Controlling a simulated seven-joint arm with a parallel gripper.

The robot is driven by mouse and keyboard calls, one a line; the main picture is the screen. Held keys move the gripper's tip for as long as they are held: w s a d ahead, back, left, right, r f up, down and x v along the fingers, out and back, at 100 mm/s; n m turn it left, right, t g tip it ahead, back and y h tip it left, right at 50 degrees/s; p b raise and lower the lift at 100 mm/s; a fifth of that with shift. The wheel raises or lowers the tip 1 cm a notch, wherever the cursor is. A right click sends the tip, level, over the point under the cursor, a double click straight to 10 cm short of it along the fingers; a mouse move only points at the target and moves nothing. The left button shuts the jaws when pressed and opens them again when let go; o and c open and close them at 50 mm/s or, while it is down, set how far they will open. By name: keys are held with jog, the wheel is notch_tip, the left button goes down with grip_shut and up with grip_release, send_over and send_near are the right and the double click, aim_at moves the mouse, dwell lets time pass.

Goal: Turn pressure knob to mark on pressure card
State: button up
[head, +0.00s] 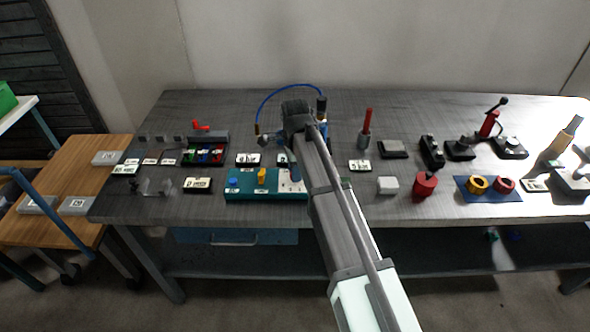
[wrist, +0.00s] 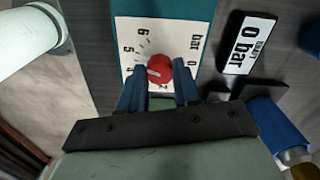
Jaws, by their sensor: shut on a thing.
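The red pressure knob (wrist: 160,66) sits on a white dial plate (wrist: 128,28) in the wrist view. The dial shows 4, 5, 6 and 0 with the word bar. A white line on the knob points left, roughly toward the 4. My gripper (wrist: 158,74) has a blue finger on each side of the knob and is shut on it. A black-framed label (wrist: 249,43) beside the dial reads 0 bar. In the head view my arm mostly hides the knob. A small white card (head: 359,165) stands right of the arm; its text is too small to read surely.
The dial plate belongs to a teal panel (head: 245,192) with a blue button and an orange part. A blue hose (head: 275,92) arches behind it. A red-handled post (head: 367,122) and a red canister (head: 425,184) stand to the right.

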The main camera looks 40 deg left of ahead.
dwell(0.3)
jog(key=o, duration=1.1)
jog(key=shift+c, duration=0.2)
jog(key=shift+r, duration=0.1)
notch_tip(320, 180, up, 14)
jog(key=shift+f, duration=0.2)
